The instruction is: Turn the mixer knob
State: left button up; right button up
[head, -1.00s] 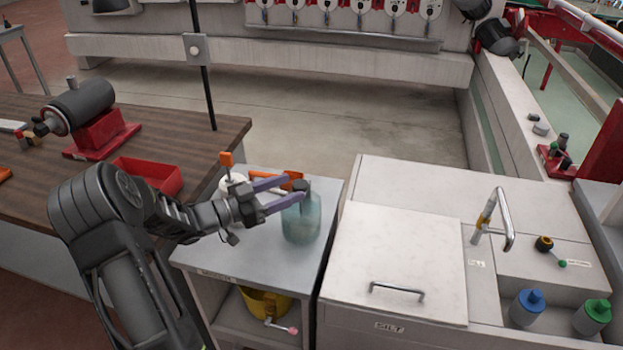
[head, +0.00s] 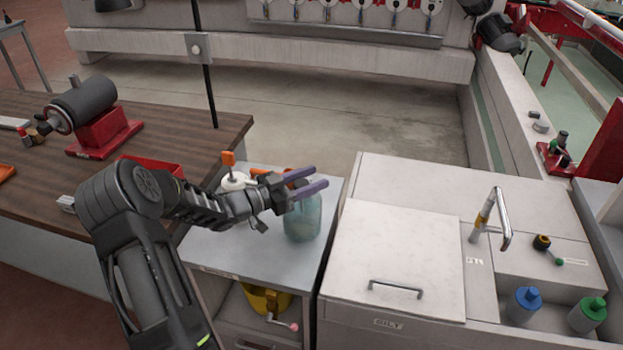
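My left gripper (head: 319,177) is open, its two purple fingers apart with nothing seen between them. It is over the small grey cart, in front of the top of a teal jar (head: 303,222) in the picture; whether it touches the jar I cannot tell. No part is clearly marked as the mixer knob. A black and yellow knob (head: 542,242) with a green-tipped lever (head: 558,261) sits on the sink unit, right of the tap (head: 503,220). A yellow bucket (head: 262,300) with a pink-ended crank (head: 293,326) is on the cart's lower shelf. My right gripper is not in view.
A lidded white cabinet (head: 400,245) with a handle stands right of the cart. A blue-capped bottle (head: 523,305) and a green-capped bottle (head: 587,314) are at the right. A wooden bench (head: 185,125) with a red-based machine (head: 103,132) is at left. Floor behind is clear.

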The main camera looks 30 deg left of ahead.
pick_arm(q)
grip_shut()
dwell(0.5)
